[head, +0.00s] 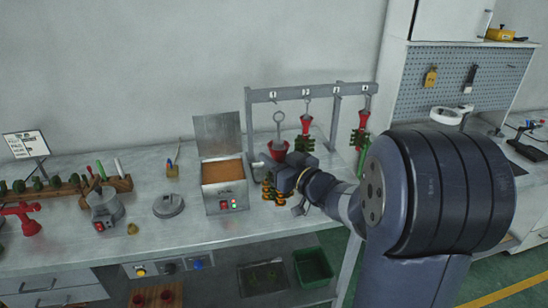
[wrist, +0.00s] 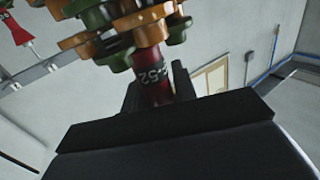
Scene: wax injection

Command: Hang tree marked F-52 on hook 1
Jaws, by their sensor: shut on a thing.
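My gripper (head: 284,172) is shut on a wax tree, around its dark red stem. The stem (wrist: 153,85) shows an upside-down mark ending in "52" in the wrist view; the rest of the mark is hidden. In the head view the held tree has a red cup (head: 278,150), a wire loop above it, and orange and green pieces below. It is upright in front of the rack (head: 320,93), under the leftmost label, 1 (head: 272,94). The loop's top is a little below the bar; I cannot tell whether it touches hook 1.
Two other red and green trees hang on the rack to the right, one (head: 306,128) close beside my gripper and one (head: 362,130) near the right post. A wax heater (head: 224,190) with a raised lid stands just left. A green bin (head: 313,267) is below the bench.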

